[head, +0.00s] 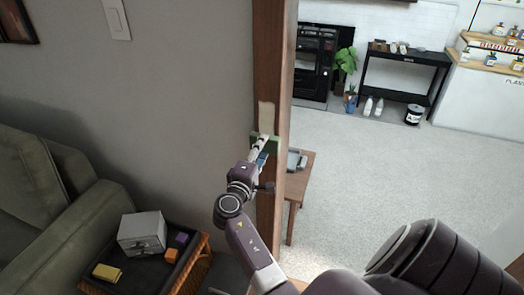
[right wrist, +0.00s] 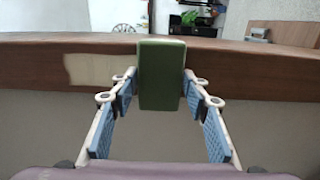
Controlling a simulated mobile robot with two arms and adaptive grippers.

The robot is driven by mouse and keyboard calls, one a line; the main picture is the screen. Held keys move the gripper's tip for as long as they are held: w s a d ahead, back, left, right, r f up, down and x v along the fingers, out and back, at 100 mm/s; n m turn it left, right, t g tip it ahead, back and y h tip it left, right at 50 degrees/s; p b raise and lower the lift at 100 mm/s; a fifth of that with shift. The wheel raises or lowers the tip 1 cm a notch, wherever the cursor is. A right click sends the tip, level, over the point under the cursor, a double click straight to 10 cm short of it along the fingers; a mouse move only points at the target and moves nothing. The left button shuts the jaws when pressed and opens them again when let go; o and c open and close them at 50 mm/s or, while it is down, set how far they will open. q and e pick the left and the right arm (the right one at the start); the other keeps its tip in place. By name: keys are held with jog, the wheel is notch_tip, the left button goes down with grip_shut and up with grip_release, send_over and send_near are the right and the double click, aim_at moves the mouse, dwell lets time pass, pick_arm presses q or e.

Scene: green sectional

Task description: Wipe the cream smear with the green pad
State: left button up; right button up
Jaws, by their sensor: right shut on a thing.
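The cream smear (head: 266,115) is a pale upright patch on the face of the brown wooden post (head: 272,55). My right gripper (head: 262,148) is shut on the green pad (head: 276,145), just below the smear at the post. In the right wrist view, the pad (right wrist: 162,75) stands between the blue-padded fingers of my right gripper (right wrist: 160,85). I cannot tell whether the pad touches the wood. My left gripper is not in view.
A green sofa (head: 40,190) is at the left. A dark tray (head: 185,268) below holds a grey box (head: 142,233), a yellow block (head: 107,272) and small blocks. A small wooden table (head: 302,177) stands just right of the post. Open pale floor (head: 390,185) lies beyond.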

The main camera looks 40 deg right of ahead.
jog(key=shift+s+a+r+p, duration=0.1)
jog(key=shift+r+p, duration=1.05)
jog(key=shift+r, duration=0.65)
jog(key=shift+d+r+p, duration=0.2)
jog(key=shift+r+p, duration=2.45)
jog(key=shift+r, duration=1.25)
jog(key=shift+r+p, duration=1.2)
jog(key=shift+r, duration=0.4)
jog(key=shift+a+f, duration=0.1)
notch_tip(320, 180, down, 15)
jog(key=b, duration=1.4)
jog(key=shift+r, duration=0.2)
